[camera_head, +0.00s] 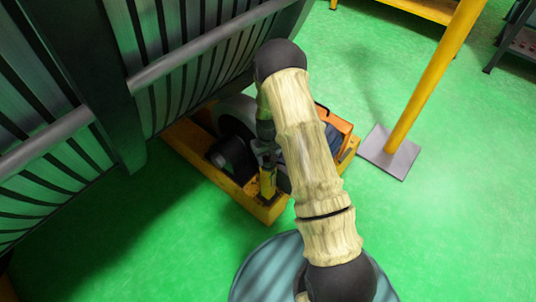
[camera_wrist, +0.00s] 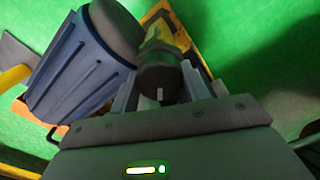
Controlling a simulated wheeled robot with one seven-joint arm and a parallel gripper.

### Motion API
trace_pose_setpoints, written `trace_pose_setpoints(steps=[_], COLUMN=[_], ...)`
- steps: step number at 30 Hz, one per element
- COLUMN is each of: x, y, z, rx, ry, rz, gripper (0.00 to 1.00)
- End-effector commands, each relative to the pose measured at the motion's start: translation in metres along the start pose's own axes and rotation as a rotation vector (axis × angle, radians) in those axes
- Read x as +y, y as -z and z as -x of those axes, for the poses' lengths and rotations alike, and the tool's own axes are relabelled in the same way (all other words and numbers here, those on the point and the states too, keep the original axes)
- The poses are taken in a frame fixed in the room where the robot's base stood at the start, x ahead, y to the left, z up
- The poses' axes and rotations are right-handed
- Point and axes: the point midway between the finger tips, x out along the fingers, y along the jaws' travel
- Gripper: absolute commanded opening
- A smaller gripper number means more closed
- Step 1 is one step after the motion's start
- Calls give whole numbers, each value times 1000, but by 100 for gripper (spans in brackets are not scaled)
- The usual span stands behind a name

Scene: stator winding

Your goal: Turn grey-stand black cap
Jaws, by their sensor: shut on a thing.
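In the wrist view a black cap (camera_wrist: 158,78), round and dark, sits between the two pale fingers of my gripper (camera_wrist: 160,92). The gripper is shut on it. Just beyond the cap is a yellow-green part (camera_wrist: 163,38). In the head view my gripper (camera_head: 268,160) is down at the yellow-orange machine base, partly hidden by my arm; the cap cannot be made out clearly there. I cannot tell a grey stand apart from the other parts.
A ribbed blue motor body (camera_wrist: 75,68) lies beside the gripper in the wrist view. The yellow-orange base (camera_head: 258,208) carries a dark cylinder (camera_head: 232,157). A slatted grey structure (camera_head: 135,75) looms at left. A yellow post (camera_head: 432,80) stands at right on green floor.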

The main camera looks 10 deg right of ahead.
Motion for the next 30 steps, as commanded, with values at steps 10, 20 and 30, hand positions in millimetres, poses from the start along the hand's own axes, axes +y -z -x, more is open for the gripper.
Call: trace_pose_setpoints(steps=[10, 20, 30], x=[0, 0, 0], y=[0, 0, 1], z=[0, 0, 9], rx=[0, 0, 1], ry=[1, 0, 0], rz=[-115, -113, -113], gripper=[23, 68, 68])
